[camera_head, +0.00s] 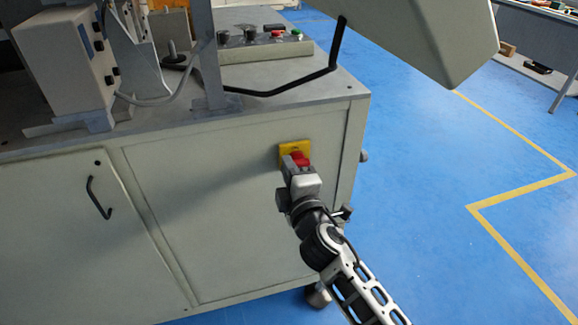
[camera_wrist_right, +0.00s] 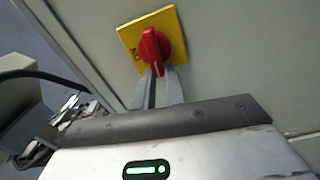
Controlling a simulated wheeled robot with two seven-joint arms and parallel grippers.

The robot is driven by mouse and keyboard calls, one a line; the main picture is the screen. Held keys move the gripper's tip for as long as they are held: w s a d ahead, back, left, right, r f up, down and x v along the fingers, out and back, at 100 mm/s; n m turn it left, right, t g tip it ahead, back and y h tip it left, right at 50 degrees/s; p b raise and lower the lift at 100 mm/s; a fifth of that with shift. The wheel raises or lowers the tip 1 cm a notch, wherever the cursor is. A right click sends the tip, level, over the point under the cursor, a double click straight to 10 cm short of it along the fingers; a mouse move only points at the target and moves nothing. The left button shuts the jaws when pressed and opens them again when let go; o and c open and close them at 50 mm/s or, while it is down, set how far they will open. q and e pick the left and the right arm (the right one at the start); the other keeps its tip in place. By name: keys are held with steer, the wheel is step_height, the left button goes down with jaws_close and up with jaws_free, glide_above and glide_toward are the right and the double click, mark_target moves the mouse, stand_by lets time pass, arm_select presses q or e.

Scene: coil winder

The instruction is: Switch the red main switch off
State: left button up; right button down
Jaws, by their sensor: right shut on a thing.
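The red main switch (camera_head: 301,159) sits on a yellow plate (camera_head: 287,149) on the cabinet's front panel, near its right edge. In the right wrist view the red knob (camera_wrist_right: 151,47) stands in the middle of the tilted yellow plate (camera_wrist_right: 130,36), with its handle pointing down toward my fingers. My right gripper (camera_head: 292,164) is at the switch, and its fingers (camera_wrist_right: 161,82) are shut on the lower end of the red handle. A dark mark shows on the plate to the left of the knob. My left gripper is not in view.
The coil winder's cabinet (camera_head: 216,208) has a door with a black handle (camera_head: 98,198) at left. A control box (camera_head: 262,47) and a bent black bar (camera_head: 335,45) are on top. A grey housing (camera_head: 425,35) overhangs at upper right. Blue floor to the right is clear.

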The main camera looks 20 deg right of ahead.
steer(key=shift+d+f+n, duration=0.3)
steer(key=shift+n, duration=0.2)
steer(key=c, duration=1.5)
jaws_free()
steer(key=shift+w, duration=0.1)
steer(key=shift+o, duration=0.2)
steer(key=shift+r, duration=0.1)
steer(key=shift+a, duration=0.1)
